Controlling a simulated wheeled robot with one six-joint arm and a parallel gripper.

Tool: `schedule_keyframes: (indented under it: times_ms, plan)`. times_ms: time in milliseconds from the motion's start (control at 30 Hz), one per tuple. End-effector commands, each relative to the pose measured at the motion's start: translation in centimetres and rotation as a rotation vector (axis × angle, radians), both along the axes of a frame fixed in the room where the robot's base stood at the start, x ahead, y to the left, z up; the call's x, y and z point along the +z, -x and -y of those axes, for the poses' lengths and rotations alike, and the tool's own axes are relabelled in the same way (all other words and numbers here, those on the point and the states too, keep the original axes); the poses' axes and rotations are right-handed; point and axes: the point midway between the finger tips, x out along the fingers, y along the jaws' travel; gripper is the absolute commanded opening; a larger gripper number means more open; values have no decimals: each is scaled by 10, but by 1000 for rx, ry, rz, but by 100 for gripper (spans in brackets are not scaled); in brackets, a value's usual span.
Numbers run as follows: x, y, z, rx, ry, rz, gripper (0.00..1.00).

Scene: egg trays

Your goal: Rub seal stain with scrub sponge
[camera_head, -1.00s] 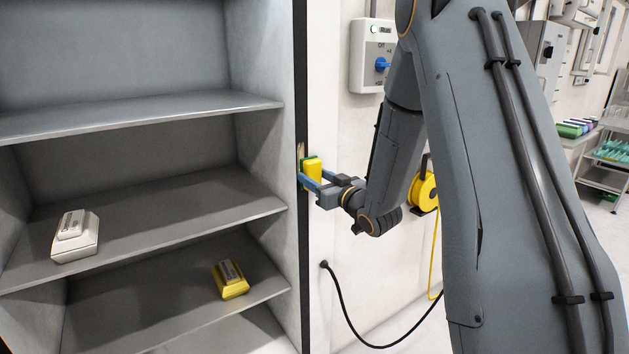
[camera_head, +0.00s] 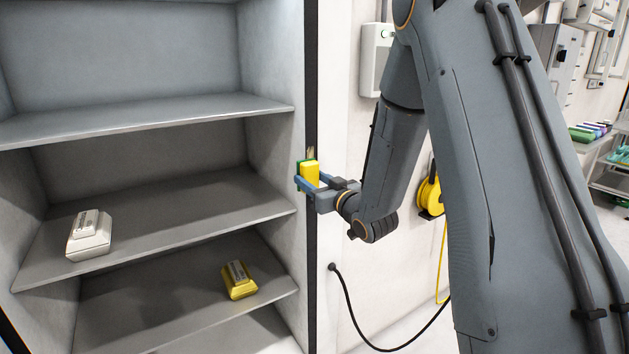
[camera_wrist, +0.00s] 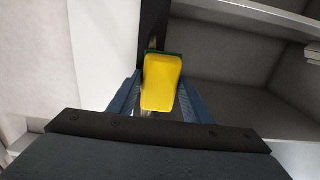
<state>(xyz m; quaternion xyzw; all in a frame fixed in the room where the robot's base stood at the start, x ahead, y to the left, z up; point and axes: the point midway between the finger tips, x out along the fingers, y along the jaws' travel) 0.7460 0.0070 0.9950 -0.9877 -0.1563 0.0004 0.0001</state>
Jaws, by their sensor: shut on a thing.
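My gripper (camera_head: 309,183) is shut on the scrub sponge (camera_head: 310,173), a yellow block with a green scrubbing side. In the wrist view the sponge (camera_wrist: 161,82) sits between the two blue fingers, its green side facing away toward the dark seal. The seal (camera_head: 311,60) is a black vertical strip along the cabinet's front edge. A tan stain (camera_head: 310,152) shows on the seal just above the sponge. The green side is at or very near the seal; I cannot tell how firmly it touches. The sponge hides part of the stain.
The open cabinet has grey shelves (camera_head: 160,230) to the left. A white wall box (camera_head: 374,60), a yellow cable reel (camera_head: 428,195) and a black cable (camera_head: 352,315) are to the right.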

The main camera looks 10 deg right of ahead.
Motion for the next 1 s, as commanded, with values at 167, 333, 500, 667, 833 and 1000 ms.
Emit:
schedule_keyframes:
  times_ms: [167, 333, 500, 667, 833, 1000]
  plan:
    - [16, -2, -1, 1, 1, 3, 27]
    - [20, -3, 0, 1, 1, 4, 27]
    - [20, -6, 8, -2, 0, 5, 27]
    - [20, -9, 21, -3, 1, 4, 27]
    - [19, -13, 34, -2, 1, 3, 27]
    - [20, -14, 39, -1, 0, 2, 27]
